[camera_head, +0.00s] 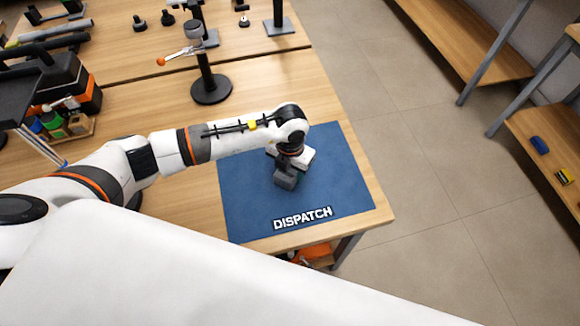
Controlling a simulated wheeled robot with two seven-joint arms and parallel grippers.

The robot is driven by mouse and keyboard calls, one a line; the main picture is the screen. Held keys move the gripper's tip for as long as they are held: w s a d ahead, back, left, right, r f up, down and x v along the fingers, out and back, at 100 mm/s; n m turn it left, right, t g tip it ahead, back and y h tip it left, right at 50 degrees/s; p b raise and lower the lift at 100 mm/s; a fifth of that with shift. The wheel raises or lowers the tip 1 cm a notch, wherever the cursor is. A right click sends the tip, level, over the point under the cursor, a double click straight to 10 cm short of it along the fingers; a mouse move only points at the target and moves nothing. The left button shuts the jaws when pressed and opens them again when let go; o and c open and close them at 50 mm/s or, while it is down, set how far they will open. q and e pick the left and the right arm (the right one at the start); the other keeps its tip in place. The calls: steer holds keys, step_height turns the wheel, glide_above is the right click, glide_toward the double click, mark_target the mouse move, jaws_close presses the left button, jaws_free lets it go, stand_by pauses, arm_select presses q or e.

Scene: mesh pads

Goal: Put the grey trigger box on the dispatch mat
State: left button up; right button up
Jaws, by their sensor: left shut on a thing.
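The blue dispatch mat (335,185) lies on the near right corner of the wooden table, with "DISPATCH" in white letters along its front edge. My left arm reaches in from the left, and its wrist points down over the middle of the mat. My left gripper (288,166) is shut on the grey trigger box (286,180), which shows just below the wrist. The upper part of the box is hidden by the gripper. I cannot tell whether the box touches the mat or is held just above it. My right gripper is not in view.
A black round-based stand (211,88) is behind the mat. A wooden tray with bottles (65,127) and a dark toolbox (65,80) are at the left. The mat is bare around the box. The table's right edge runs close beside the mat.

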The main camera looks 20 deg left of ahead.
arm_select(q)
steer(key=shift+f, duration=0.1)
steer(key=o, duration=1.1)
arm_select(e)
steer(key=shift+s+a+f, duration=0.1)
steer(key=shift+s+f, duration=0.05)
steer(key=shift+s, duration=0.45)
arm_select(q)
steer(key=shift+o, duration=0.2)
step_height(320, 180, up, 12)
steer(key=b, duration=0.2)
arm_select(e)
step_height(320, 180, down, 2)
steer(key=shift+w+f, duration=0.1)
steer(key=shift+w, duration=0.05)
